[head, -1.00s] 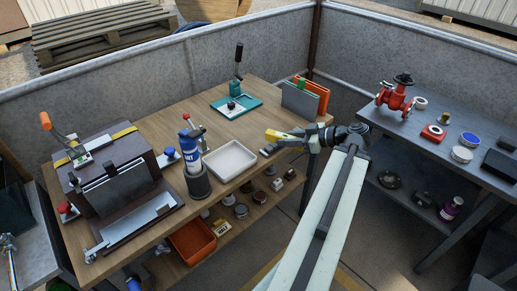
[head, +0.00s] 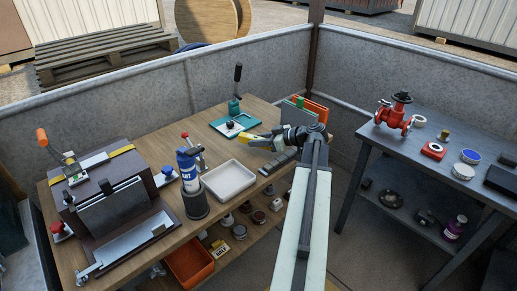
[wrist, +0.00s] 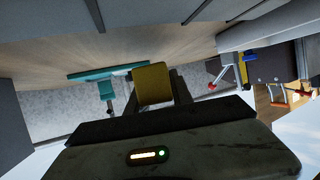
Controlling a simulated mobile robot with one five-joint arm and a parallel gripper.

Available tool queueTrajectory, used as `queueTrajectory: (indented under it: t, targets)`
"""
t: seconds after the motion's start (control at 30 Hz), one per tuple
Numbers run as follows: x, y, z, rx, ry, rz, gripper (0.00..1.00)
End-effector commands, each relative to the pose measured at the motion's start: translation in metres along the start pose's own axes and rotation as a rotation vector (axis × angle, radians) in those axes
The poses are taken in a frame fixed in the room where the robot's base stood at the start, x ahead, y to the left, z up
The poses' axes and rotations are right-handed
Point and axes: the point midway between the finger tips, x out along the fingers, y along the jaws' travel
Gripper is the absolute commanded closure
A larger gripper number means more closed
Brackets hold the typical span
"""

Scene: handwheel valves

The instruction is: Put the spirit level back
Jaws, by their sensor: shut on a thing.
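The spirit level, a short yellow bar (head: 250,139), is held at the end of my arm, above the wooden bench and just beyond the white tray. My gripper (head: 270,140) is shut on it, clear of the bench top. In the wrist view the yellow block (wrist: 152,84) sits between the dark jaws (wrist: 153,101), and only its end face shows. Much of the level is hidden by the jaws.
A white tray (head: 229,180), a blue can (head: 188,170) in a dark holder and a teal plate with a lever tool (head: 234,124) are on the wooden bench. Green and orange upright folders (head: 305,110) stand near its far right corner. A red valve (head: 393,112) is on the grey bench.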

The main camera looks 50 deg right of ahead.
Motion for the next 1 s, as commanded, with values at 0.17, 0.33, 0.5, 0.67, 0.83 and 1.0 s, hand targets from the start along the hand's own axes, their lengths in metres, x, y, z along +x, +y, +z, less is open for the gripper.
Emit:
queueTrajectory:
  t: [0.17,0.33,0.5,0.67,0.83,1.0]
  targets:
    - [0.009,0.000,0.023,0.000,0.000,0.000,1.00]
    - [0.014,0.000,0.036,0.000,0.001,0.000,1.00]
    - [0.012,0.000,0.033,0.000,0.001,0.001,1.00]
    - [0.013,0.000,0.037,0.000,0.000,0.001,0.70]
    - [0.013,0.000,0.036,0.000,0.000,0.001,0.51]
    - [0.013,0.000,0.036,0.000,0.000,0.001,0.51]
